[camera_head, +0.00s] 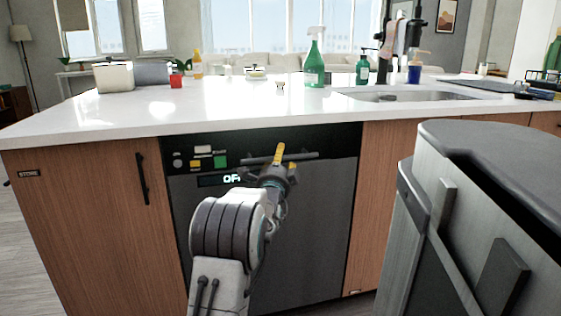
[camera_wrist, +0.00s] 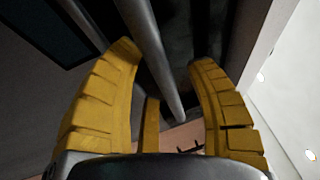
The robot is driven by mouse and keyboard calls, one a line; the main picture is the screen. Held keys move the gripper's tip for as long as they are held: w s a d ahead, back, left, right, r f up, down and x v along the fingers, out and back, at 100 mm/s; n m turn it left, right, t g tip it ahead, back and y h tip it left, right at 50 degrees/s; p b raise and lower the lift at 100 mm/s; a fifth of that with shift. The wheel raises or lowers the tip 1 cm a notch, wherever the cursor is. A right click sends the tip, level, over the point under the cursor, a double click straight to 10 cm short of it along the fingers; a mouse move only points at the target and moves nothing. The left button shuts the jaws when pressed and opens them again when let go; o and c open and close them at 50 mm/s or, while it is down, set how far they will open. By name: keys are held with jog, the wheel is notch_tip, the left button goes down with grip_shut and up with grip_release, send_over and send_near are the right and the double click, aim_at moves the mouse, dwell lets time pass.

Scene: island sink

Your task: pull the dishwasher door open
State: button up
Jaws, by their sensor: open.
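The dishwasher door (camera_head: 318,220) is a dark grey panel, closed, under the white counter between wooden cabinet fronts. Its bar handle (camera_head: 306,156) runs across near the top; the left part is partly hidden by my gripper. My gripper (camera_head: 284,157) is at the handle with its yellow fingers apart. In the wrist view, the handle (camera_wrist: 152,45) runs diagonally between the open fingers of my gripper (camera_wrist: 165,55). Whether a finger touches the bar cannot be told.
A control panel with coloured buttons (camera_head: 208,162) and a lit display (camera_head: 231,179) sits left of the handle. A cabinet with a black handle (camera_head: 142,180) is to the left. A large grey bin-like body (camera_head: 480,220) fills the right foreground. Bottles and a sink (camera_head: 410,96) are on the counter.

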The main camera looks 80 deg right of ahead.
jog(key=shift+c, duration=0.3)
grip_shut()
dwell(0.3)
